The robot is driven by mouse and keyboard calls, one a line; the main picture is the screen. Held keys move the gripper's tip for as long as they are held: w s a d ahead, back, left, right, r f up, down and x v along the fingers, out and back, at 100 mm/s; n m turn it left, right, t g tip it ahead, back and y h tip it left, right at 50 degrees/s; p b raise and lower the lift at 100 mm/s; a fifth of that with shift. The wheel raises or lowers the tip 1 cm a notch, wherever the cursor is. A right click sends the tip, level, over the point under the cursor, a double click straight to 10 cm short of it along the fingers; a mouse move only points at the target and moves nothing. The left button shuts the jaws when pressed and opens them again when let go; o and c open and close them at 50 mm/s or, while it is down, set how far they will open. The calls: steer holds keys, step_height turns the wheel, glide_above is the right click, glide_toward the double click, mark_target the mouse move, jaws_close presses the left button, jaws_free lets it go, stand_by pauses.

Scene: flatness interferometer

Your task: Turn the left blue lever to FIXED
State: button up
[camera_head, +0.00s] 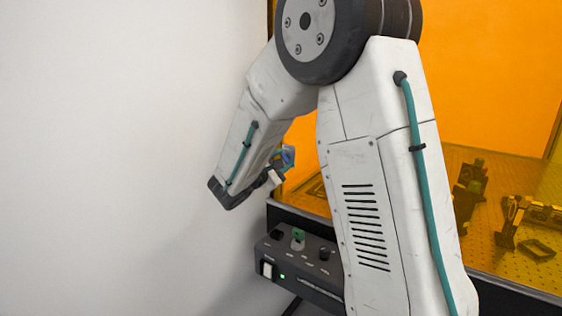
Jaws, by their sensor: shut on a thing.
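A small blue piece (288,155), which looks like the blue lever, shows at the tip of my gripper (281,161), left of my large white arm link. My gripper is shut on it. The fingers are small and partly hidden by my wrist, so how they sit on the lever is unclear. The lever's mount, its FIXED marking and its turn angle cannot be made out. No second blue lever is in view; my arm covers much of the middle.
A dark control box (310,268) with knobs, a green-topped switch (298,238) and a lit green lamp stands below my gripper. Behind orange panels (490,70), a perforated optical table (485,245) carries dark and brassy mounts (512,215). A bare white wall fills the left.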

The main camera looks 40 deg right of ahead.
steer(key=m, duration=0.4)
steer(key=shift+f+m, duration=0.1)
steer(key=shift+m, duration=0.2)
steer(key=shift+s+f+m, duration=0.1)
steer(key=shift+m, duration=1.9)
steer(key=o, duration=1)
steer(key=v, duration=0.7)
steer(key=shift+s+a, duration=0.1)
steer(key=shift+a, duration=0.3)
